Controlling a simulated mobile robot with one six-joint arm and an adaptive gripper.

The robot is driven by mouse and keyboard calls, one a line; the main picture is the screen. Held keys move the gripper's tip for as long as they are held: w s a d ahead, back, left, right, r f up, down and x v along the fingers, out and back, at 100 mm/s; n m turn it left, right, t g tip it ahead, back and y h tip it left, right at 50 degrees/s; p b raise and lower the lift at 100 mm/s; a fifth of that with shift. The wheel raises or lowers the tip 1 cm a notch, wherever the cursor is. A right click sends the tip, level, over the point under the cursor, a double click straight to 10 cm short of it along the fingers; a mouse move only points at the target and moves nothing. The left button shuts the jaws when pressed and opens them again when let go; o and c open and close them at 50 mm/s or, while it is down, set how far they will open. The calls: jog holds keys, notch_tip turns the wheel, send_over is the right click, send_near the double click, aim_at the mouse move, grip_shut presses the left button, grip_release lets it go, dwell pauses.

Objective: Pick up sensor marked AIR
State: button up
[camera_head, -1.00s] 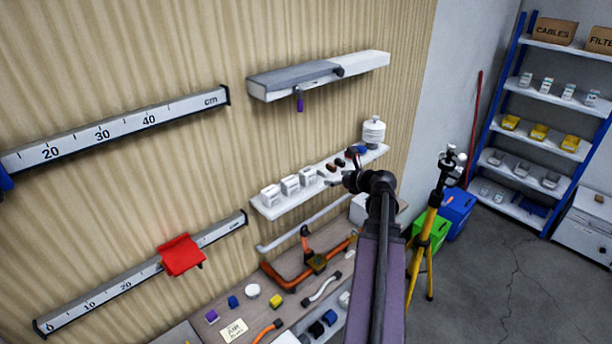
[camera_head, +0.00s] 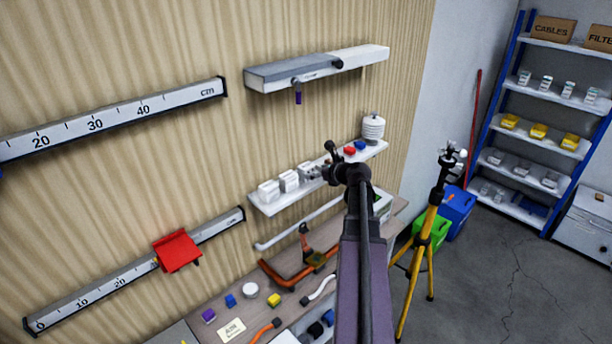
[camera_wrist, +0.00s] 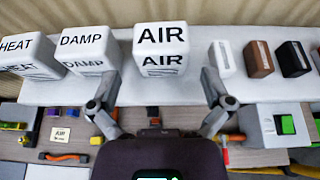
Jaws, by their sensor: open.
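The sensor marked AIR (camera_wrist: 161,48) is a white block on the white wall shelf, upright, its label facing the wrist camera. White blocks marked DAMP (camera_wrist: 90,47) and HEAT (camera_wrist: 27,52) stand to its left. My gripper (camera_wrist: 162,98) is open and empty in the wrist view, its two fingers spread just below and in front of the AIR block, apart from it. In the head view my gripper (camera_head: 318,172) is at the shelf, by the right end of the row of white blocks, and partly hides the AIR block.
Right of AIR on the shelf (camera_wrist: 200,92) stand small white (camera_wrist: 222,58), brown (camera_wrist: 258,58) and black (camera_wrist: 293,58) blocks. A white ribbed canister (camera_head: 373,128) stands at the shelf's far end. Below is a cluttered workbench (camera_head: 215,300). A yellow tripod (camera_head: 432,222) stands right of my arm.

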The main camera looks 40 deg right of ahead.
aim_at(310, 171)
jog(key=shift+w+f, duration=0.1)
jog(key=shift+w, duration=0.05)
jog(key=shift+w+f+b, duration=0.35)
jog(key=shift+w+b, duration=0.1)
jog(key=shift+w, duration=0.1)
jog(key=shift+b+x, duration=0.7)
jog(key=shift+x, duration=1.15)
jog(key=c, duration=1)
